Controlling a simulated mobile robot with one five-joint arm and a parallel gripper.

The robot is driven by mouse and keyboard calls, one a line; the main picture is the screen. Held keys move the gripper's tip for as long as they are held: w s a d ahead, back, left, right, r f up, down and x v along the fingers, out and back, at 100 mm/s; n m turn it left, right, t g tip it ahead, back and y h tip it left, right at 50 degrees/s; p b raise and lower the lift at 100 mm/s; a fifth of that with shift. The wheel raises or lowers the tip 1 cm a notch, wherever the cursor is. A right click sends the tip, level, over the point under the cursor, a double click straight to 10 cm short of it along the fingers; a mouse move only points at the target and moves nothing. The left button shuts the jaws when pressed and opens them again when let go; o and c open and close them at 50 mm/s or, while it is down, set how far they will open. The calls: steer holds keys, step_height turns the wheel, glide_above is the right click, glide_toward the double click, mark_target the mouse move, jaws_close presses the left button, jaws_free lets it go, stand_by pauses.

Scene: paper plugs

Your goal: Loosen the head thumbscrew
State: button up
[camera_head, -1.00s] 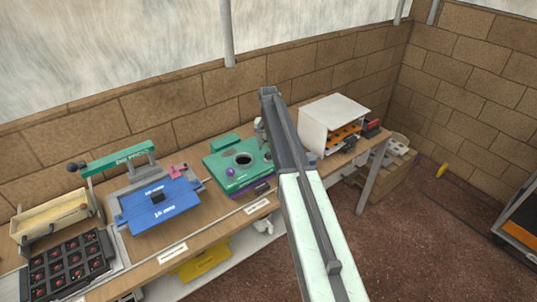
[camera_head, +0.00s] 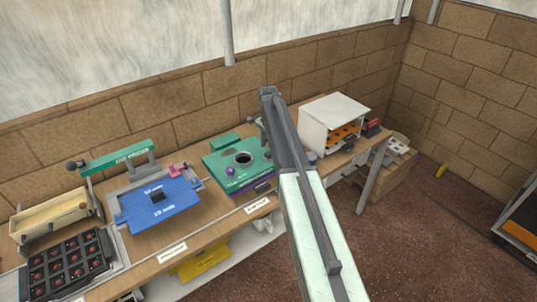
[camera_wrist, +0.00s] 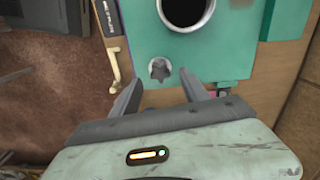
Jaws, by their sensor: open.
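A grey star-shaped knob (camera_wrist: 160,70), which looks like the thumbscrew, sits on the green machine (camera_wrist: 230,45) below its round dark hole (camera_wrist: 187,10) in the wrist view. My gripper (camera_wrist: 160,88) is open, with one finger to the left of the knob and one to the right. The fingertips are close to it; I cannot tell whether they touch.
A blue press (camera_head: 160,212) and a black tray (camera_head: 67,268) of several cups stand on the bench at left. A white open-fronted box (camera_head: 335,110) stands to the right, behind my arm. A pale handle (camera_wrist: 116,70) lies left of my left finger.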

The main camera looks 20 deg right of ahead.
mark_target(269, 153)
steer(key=shift+f+b, duration=1.6)
steer(key=shift+f, duration=0.2)
jaws_close()
steer(key=shift+n, duration=0.8)
jaws_free()
step_height(269, 153, up, 4)
steer(key=p, duration=0.4)
steer(key=shift+r, duration=0.15)
